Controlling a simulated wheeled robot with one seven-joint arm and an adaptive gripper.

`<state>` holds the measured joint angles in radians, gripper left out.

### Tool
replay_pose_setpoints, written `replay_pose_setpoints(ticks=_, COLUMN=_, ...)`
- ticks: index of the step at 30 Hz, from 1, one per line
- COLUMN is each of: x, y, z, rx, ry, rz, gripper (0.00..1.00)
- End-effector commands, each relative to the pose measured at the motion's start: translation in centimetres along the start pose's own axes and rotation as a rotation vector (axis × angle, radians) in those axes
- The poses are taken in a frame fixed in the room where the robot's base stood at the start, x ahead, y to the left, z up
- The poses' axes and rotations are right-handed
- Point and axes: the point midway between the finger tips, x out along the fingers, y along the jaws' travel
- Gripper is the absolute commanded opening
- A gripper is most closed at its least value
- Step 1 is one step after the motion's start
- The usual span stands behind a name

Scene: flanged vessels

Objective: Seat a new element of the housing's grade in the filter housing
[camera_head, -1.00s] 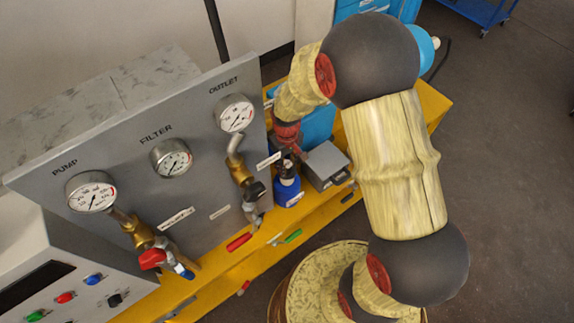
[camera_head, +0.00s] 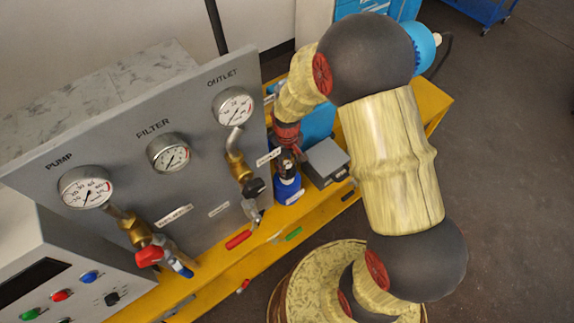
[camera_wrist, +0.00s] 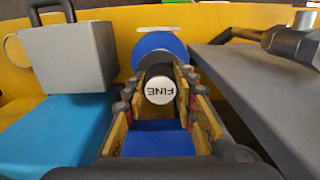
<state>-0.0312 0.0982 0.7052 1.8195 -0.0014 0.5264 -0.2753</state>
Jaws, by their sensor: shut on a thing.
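My gripper (camera_wrist: 160,108) is shut on a dark cylindrical filter element (camera_wrist: 153,69). Its white end cap, marked FINE, faces the wrist camera between the finger pads. The blue filter housing (camera_wrist: 158,44) lies straight beyond the element in the wrist view. The element's far end is hidden, so I cannot tell whether it is inside the housing. In the head view my gripper (camera_head: 288,160) hangs just above the blue housing (camera_head: 286,190), which stands on the yellow bench. The housing has a white label too small to read.
A grey box (camera_head: 326,162) stands close beside the housing. The grey gauge panel (camera_head: 200,190) with its outlet valve (camera_head: 250,186) is on the other side. Red (camera_head: 238,239) and green (camera_head: 293,233) handles lie along the yellow bench edge (camera_head: 215,268). Blue material (camera_wrist: 50,130) shows beside the gripper.

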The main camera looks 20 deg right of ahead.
Motion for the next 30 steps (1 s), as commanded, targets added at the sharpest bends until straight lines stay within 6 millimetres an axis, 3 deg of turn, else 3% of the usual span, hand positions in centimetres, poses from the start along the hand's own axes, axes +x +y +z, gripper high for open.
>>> replay_pose_setpoints(ticks=30, x=2.8, y=0.0, z=0.0, rx=0.000, ry=0.000, rz=0.000, gripper=0.00)
